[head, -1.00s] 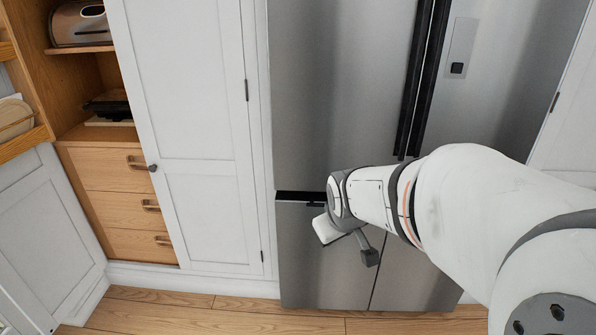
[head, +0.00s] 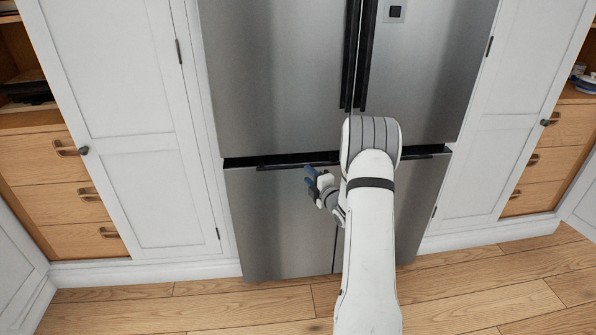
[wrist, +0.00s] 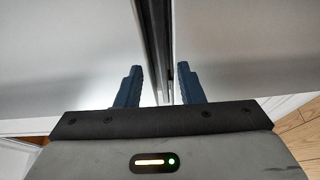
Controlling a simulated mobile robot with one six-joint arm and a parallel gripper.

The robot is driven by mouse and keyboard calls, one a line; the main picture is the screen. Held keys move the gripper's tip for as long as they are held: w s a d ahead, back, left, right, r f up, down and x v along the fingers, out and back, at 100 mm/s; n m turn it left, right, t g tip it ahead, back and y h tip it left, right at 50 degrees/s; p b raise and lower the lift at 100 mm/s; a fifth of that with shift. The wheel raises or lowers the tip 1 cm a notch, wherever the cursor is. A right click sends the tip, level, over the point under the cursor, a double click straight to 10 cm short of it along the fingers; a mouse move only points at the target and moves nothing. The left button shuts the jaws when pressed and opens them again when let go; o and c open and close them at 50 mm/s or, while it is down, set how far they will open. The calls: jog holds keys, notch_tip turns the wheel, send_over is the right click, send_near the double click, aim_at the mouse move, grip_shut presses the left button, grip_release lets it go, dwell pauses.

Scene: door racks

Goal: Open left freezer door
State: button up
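The left freezer door (head: 275,225) is the lower left steel panel of the fridge in the head view and looks closed. Its dark handle (head: 290,164) runs along its top edge, below a black gap. My gripper (head: 311,176) is at the right part of this handle, near the middle seam. In the wrist view my gripper (wrist: 160,78) has its two blue fingers apart, with a dark strip between them. Pale steel panels lie on both sides of that strip. Whether the fingers touch the handle cannot be told.
The upper fridge doors (head: 270,70) have long vertical black handles (head: 357,55). The right freezer door (head: 408,215) is partly behind my arm. White cabinets (head: 125,130) flank the fridge. The wooden floor (head: 200,308) in front is clear.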

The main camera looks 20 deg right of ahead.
aim_at(300, 167)
jog(key=w, duration=0.7)
jog(key=shift+w+a+f, duration=0.2)
jog(key=shift+w+a, duration=0.15)
jog(key=shift+a, duration=0.05)
jog(key=shift+c, duration=0.5)
grip_shut()
